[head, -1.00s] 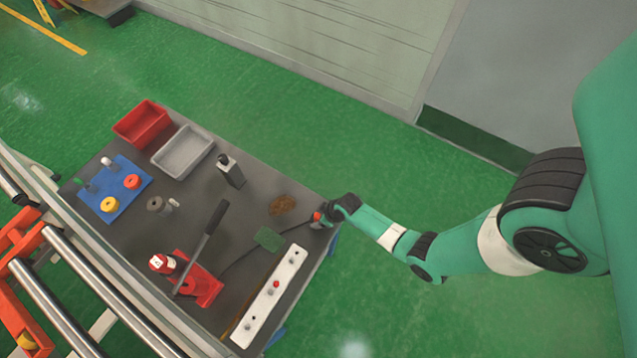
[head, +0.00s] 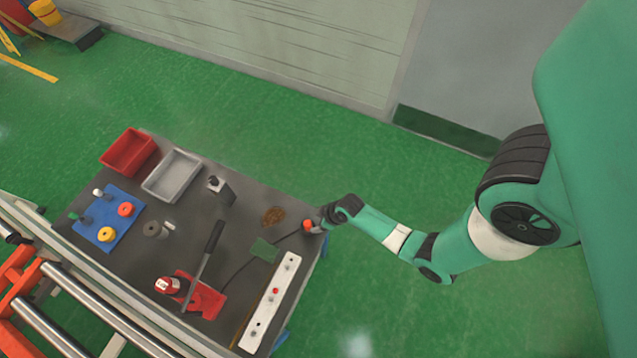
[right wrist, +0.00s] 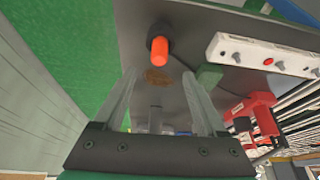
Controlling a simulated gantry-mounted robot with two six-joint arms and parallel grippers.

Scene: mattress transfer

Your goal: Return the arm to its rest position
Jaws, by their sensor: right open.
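My right arm reaches in from the right in the head view, with its gripper (head: 321,218) at the right edge of the grey table (head: 190,250). In the right wrist view the two fingers of the right gripper (right wrist: 163,100) stand wide apart with nothing between them. An orange-topped knob on a dark base (right wrist: 160,48) is beyond the fingers; it also shows beside the gripper in the head view (head: 308,226). Whether they touch cannot be told. My left gripper is not in view.
On the table are a white strip with knobs (head: 270,305), a red lever tool (head: 205,300), a red bin (head: 129,152), a grey bin (head: 172,176) and a blue mat (head: 108,220). A roller conveyor (head: 70,300) runs along the lower left. Green floor (head: 400,315) lies open right of the table.

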